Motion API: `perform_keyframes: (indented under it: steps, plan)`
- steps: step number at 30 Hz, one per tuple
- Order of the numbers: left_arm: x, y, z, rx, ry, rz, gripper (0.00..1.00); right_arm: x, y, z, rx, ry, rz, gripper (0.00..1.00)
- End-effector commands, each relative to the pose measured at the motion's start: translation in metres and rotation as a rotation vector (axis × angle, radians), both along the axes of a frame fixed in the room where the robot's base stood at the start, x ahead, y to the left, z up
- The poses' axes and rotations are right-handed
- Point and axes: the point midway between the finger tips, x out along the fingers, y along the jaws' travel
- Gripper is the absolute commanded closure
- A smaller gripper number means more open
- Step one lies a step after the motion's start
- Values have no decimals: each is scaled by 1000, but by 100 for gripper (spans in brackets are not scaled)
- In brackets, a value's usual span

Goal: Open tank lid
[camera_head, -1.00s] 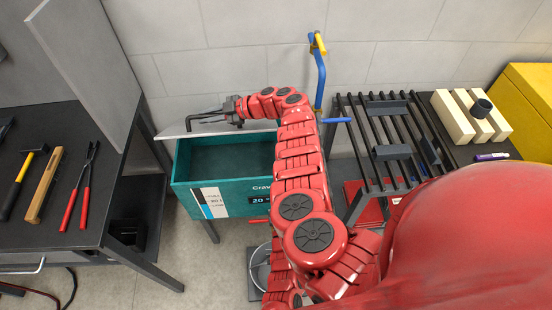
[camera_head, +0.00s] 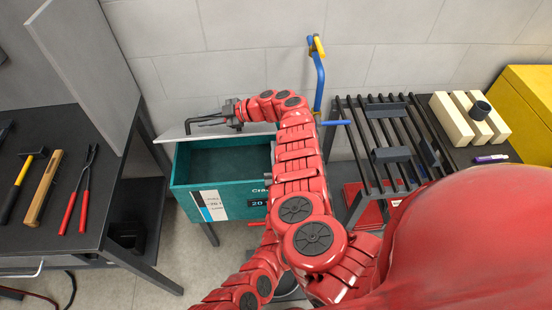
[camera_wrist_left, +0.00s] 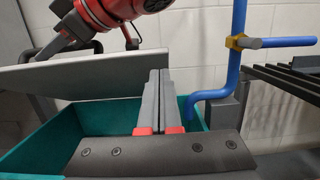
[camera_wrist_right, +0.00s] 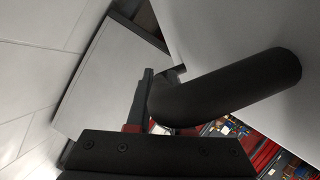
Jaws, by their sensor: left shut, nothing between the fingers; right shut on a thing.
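The teal tank (camera_head: 181,172) stands against the wall, with its dark inside visible. Its pale grey lid (camera_head: 170,134) is raised and tilted at the back; the lid also shows in the left wrist view (camera_wrist_left: 85,78). My right gripper (camera_head: 233,112) is shut on the lid's black bar handle (camera_head: 203,121), which fills much of the right wrist view (camera_wrist_right: 235,88). My left gripper (camera_wrist_left: 158,98) is shut and empty over the tank opening, with its fingertips overlapping the lid's right end in view; I cannot tell whether they touch. My arms hide the tank's right side in the head view.
A blue pipe (camera_head: 320,80) with a yellow fitting stands right of the tank. A black slatted rack (camera_head: 385,140) stands further right. A dark table (camera_head: 100,180) with hand tools and an upright panel (camera_head: 85,60) is at the left.

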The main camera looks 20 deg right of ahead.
Motion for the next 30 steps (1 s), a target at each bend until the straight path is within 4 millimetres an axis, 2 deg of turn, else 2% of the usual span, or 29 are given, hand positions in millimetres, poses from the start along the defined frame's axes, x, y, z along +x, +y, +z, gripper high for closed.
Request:
perform_keyframes:
  steps: [6,22,23,24,27,30]
  plan:
    - [8,-2,11,1,1,-1,100,1,-3,-1,-3,0,-6,100]
    - [10,-3,14,1,1,-1,100,1,-3,-1,-3,0,-6,100]
    - [10,-3,15,1,1,-1,100,1,-3,-1,-3,0,-6,78]
    - [10,-3,15,1,1,-1,100,1,-3,-1,-3,0,-6,71]
    - [10,-3,15,1,1,-1,100,1,-2,-1,-2,0,-5,53]
    - [10,-3,15,1,1,-1,100,0,-2,0,-2,0,-3,50]
